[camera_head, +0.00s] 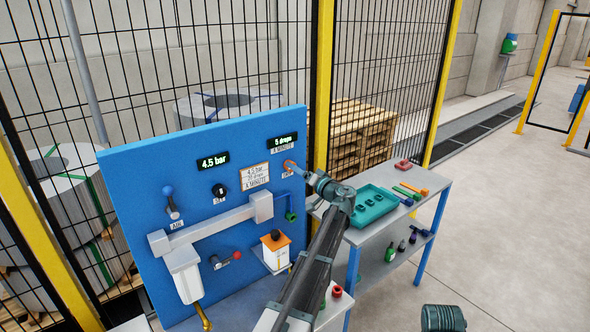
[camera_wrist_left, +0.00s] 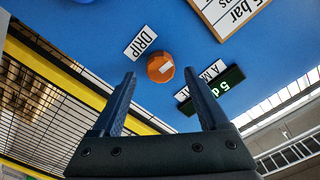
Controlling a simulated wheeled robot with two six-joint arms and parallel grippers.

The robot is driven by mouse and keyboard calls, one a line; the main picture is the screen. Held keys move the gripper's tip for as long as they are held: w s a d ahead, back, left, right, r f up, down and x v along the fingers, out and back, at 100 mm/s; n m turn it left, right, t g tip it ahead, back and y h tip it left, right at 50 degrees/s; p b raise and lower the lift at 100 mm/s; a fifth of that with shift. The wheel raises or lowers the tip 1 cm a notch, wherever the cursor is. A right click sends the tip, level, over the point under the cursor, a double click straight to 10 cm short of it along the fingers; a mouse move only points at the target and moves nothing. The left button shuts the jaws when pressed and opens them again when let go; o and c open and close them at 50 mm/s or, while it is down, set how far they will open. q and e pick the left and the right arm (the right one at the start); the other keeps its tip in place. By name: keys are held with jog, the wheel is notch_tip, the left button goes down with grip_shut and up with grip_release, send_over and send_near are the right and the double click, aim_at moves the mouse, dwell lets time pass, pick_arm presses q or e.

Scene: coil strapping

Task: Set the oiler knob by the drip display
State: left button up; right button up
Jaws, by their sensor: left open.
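The orange oiler knob (camera_head: 288,164) sits at the upper right of the blue panel beside a DRIP label. In the left wrist view the knob (camera_wrist_left: 160,68) is round with a pale mark. The drip display (camera_head: 283,140) above it reads "5 drops"; it also shows partly in the left wrist view (camera_wrist_left: 220,86). A framed card (camera_head: 255,176) gives 4.5 bar and a drops-a-minute figure, too small to read surely. My left gripper (camera_head: 298,170) is open in front of the knob, its fingers either side of it in the wrist view; contact cannot be told.
The blue panel (camera_head: 130,185) also carries a 4.5 bar display (camera_head: 213,161), a black SET knob (camera_head: 219,190), a blue AIR lever (camera_head: 170,200) and a red-tipped lever (camera_head: 229,258). A bench with a teal tray (camera_head: 371,207) stands right. Open floor lies beyond.

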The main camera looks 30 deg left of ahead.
pick_arm(q)
jog(key=shift+x, duration=1)
grip_shut()
